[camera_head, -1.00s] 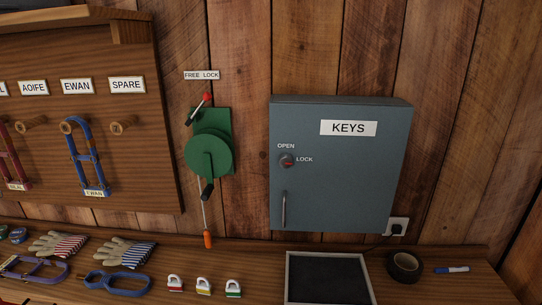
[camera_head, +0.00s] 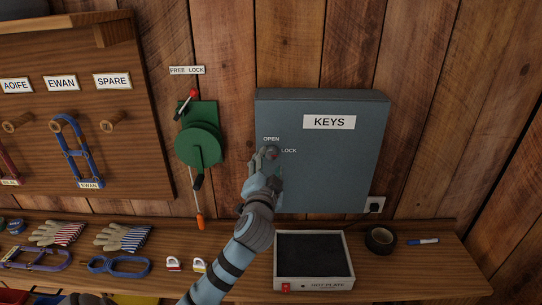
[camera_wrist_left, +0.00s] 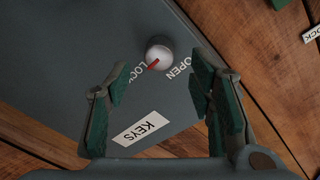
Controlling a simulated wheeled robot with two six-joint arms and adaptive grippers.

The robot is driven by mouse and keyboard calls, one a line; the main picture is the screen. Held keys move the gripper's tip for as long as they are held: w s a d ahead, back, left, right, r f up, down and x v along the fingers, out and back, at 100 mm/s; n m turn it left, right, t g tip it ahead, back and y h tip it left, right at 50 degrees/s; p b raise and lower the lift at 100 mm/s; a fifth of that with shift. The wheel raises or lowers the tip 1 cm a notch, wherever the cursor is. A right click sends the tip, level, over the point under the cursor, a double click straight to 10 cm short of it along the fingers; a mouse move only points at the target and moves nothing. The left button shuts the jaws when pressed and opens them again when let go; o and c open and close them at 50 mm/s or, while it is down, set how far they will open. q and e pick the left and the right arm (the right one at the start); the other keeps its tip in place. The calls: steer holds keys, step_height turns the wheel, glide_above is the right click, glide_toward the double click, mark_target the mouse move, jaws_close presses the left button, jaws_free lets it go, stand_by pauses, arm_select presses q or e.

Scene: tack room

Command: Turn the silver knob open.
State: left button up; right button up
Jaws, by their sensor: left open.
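The silver knob (camera_wrist_left: 158,54) is round with a red pointer mark. It sits on the blue-grey KEYS cabinet (camera_head: 345,165) between the words OPEN and LOCK. In the left wrist view the red mark points toward LOCK. My left gripper (camera_head: 266,157) is in front of the knob, which it largely hides in the head view. In the left wrist view its two green-padded fingers are spread wide, one on each side of the knob, with gaps between pads and knob. My forearm and gripper cover the cabinet's handle. My right gripper is not in view.
A green crank winch (camera_head: 199,146) is on the wall left of the cabinet. A hot plate (camera_head: 313,284) stands on the shelf below, with a tape roll (camera_head: 380,240) and a marker (camera_head: 423,241) to its right. Gloves (camera_head: 123,237) and small padlocks lie on the left.

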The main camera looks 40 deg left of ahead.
mark_target(271, 155)
arm_select(q)
steer(key=x, duration=0.4)
steer(key=shift+w+a, duration=0.1)
steer(key=shift+w, duration=0.1)
steer(key=c, duration=1.2)
steer(key=shift+o, duration=0.2)
